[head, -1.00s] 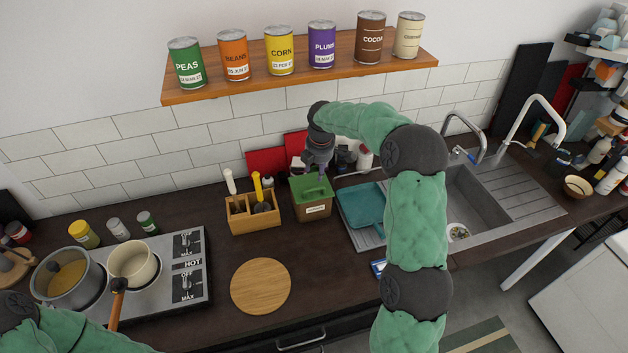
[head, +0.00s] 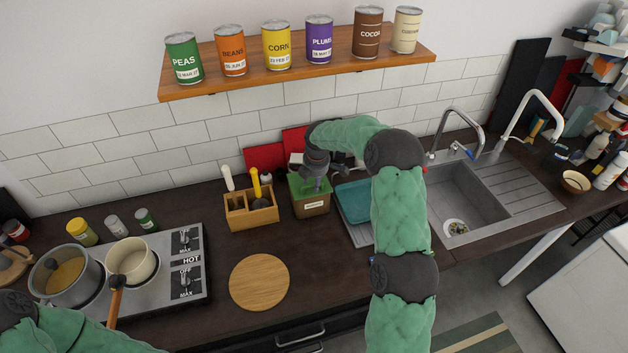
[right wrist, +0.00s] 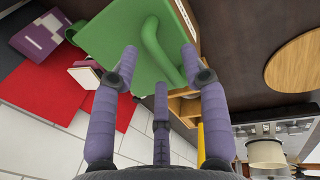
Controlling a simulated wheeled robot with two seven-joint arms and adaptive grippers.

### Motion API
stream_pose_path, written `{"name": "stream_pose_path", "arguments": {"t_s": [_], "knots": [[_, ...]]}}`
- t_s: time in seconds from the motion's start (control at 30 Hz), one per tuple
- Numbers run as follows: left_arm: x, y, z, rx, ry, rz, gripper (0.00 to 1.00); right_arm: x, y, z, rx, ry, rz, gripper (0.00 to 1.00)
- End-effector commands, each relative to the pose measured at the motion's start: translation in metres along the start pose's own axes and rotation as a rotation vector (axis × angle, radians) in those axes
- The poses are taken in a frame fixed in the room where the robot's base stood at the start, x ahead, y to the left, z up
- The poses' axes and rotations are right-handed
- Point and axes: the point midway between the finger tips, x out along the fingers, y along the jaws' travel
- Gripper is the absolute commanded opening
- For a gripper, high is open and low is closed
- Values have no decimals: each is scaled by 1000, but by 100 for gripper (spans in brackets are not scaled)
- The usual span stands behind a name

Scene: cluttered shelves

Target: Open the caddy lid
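The caddy (head: 310,208) is a brownish box with a label on its front, standing on the dark counter against the tiled wall. Its green lid (head: 296,185) lies closed on top and fills the upper part of the right wrist view (right wrist: 108,45). A raised green handle (right wrist: 152,42) crosses the lid. My right gripper (head: 317,181) is right over the lid and hides part of it. In the right wrist view its fingers (right wrist: 160,60) are spread, with the handle between their tips and gaps visible. My left gripper is out of view; only my left arm shows.
A wooden utensil holder (head: 250,216) stands close left of the caddy. A round wooden board (head: 259,282) lies in front. The stove with pots is at left. A shelf (head: 215,82) with cans hangs above.

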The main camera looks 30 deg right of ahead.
Motion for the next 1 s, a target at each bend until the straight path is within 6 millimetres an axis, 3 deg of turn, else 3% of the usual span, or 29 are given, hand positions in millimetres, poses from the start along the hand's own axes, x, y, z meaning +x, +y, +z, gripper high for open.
{"name": "stream_pose_path", "arguments": {"t_s": [0.03, 0.13, 0.67, 1.0], "knots": [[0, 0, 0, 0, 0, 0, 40, 0, 0, 0, 0, 0, 0, 29], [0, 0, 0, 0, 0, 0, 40, 0, 0, 0, 0, 0, 0, 1], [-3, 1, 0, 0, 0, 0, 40, -5, 3, 0, 0, 0, 1, 0], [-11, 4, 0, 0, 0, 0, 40, -18, 12, 0, 1, 0, 8, 0]]}}
